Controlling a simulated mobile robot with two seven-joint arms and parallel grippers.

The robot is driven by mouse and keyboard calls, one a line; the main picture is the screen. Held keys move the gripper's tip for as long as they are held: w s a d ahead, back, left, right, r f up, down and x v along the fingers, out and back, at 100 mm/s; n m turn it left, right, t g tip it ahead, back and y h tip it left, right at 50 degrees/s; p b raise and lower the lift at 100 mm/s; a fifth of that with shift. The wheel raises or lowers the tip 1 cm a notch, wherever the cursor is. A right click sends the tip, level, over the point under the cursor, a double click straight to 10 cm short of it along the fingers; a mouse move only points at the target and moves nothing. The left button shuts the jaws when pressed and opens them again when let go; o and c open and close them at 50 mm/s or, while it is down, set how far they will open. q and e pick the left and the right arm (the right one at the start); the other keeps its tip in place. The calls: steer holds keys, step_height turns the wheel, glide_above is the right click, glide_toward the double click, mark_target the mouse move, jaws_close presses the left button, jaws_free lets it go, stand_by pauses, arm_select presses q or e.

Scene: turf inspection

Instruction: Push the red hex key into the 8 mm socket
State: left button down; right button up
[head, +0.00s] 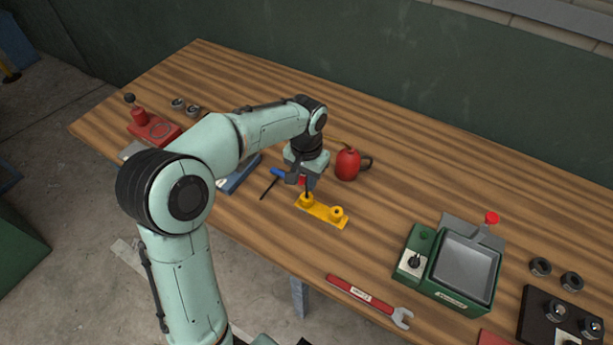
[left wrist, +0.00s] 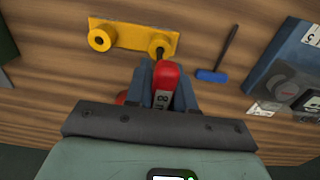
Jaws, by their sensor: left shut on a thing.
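The yellow socket block (head: 322,211) lies on the wooden bench with two round raised sockets. My left gripper (head: 303,179) is shut on the red hex key (left wrist: 165,78) by its handle, above the block. The key's dark shaft points down at the socket on the left in the head view (head: 306,200), which is the right one in the left wrist view (left wrist: 160,46). The shaft's tip is at that socket; I cannot tell how deep it sits. The other socket (left wrist: 99,39) is empty. The size markings of the sockets are not readable. My right gripper is not in view.
A blue-handled hex key (left wrist: 211,75) lies beside the block. A red oil can (head: 347,165) stands close behind the gripper. A red wrench (head: 362,299) lies near the front edge, and a green tray device (head: 464,268) is to the right.

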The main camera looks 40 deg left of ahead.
arm_select(q)
steer(key=shift+f+b, duration=0.9)
steer(key=shift+f, duration=0.85)
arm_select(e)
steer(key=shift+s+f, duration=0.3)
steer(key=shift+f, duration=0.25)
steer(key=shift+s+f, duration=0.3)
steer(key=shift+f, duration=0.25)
arm_select(q)
steer(key=c, duration=0.9)
jaws_free()
step_height(320, 180, up, 14)
steer(key=shift+f+p, duration=0.25)
steer(key=shift+p, duration=0.8)
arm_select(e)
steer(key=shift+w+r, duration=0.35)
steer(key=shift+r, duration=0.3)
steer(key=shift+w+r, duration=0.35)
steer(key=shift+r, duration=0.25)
arm_select(q)
steer(key=shift+f, duration=0.1)
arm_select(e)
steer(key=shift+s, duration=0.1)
